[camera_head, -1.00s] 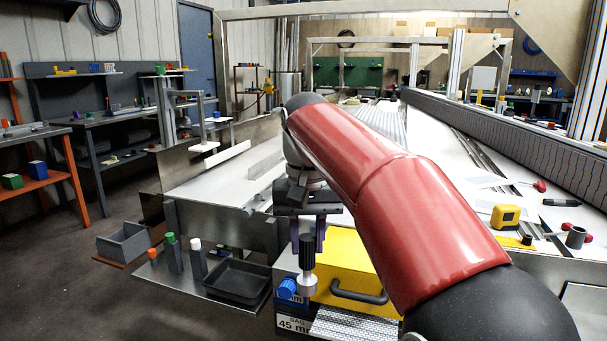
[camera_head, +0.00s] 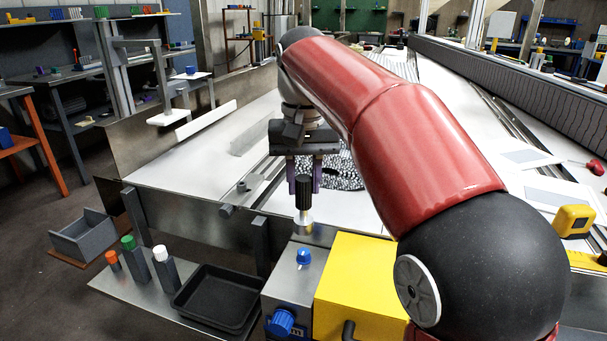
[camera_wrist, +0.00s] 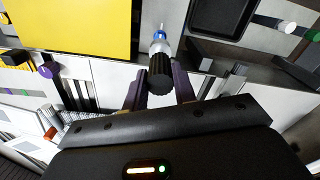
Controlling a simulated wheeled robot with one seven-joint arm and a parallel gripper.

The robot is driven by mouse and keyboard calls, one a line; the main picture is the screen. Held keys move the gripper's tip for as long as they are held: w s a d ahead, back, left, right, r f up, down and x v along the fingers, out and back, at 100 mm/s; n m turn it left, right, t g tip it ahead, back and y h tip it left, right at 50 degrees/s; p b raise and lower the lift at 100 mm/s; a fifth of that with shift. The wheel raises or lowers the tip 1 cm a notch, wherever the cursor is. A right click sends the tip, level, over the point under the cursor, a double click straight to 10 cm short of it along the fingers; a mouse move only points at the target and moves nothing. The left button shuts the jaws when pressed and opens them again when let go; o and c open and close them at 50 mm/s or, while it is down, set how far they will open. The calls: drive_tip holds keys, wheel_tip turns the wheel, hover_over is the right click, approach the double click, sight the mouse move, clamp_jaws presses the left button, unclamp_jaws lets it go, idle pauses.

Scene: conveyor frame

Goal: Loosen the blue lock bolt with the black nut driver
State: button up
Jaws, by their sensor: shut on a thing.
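My gripper (camera_head: 304,186) is shut on the black nut driver (camera_head: 304,198), which hangs upright with its silver socket (camera_head: 304,225) down. In the wrist view the driver (camera_wrist: 160,76) is between the purple fingers, its socket end pointing away from the camera. The blue lock bolt (camera_head: 304,257) stands on top of a grey block (camera_head: 282,268) beside a yellow box (camera_head: 365,275). In the head view the socket shows just above the bolt with a small gap. In the wrist view blue (camera_wrist: 160,33) shows at the socket's end; contact is unclear there.
A larger blue knob (camera_head: 284,322) is on the grey block's front. Left of the block, a shelf holds a black tray (camera_head: 184,298) and orange-, green- and white-capped posts (camera_head: 165,268). A grey bin (camera_head: 84,238) is farther left. The white conveyor bed lies behind.

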sight(304, 220)
drive_tip(key=shift+s+f, duration=0.1)
wheel_tip(304, 220, down, 5)
drive_tip(key=b, duration=0.3)
drive_tip(key=shift+r, duration=0.4)
drive_tip(key=shift+p, duration=0.55)
drive_tip(key=shift+f, duration=0.3)
drive_tip(key=shift+f+b, duration=0.55)
drive_tip(key=shift+f, duration=0.4)
drive_tip(key=shift+f, duration=0.1)
idle(0.4)
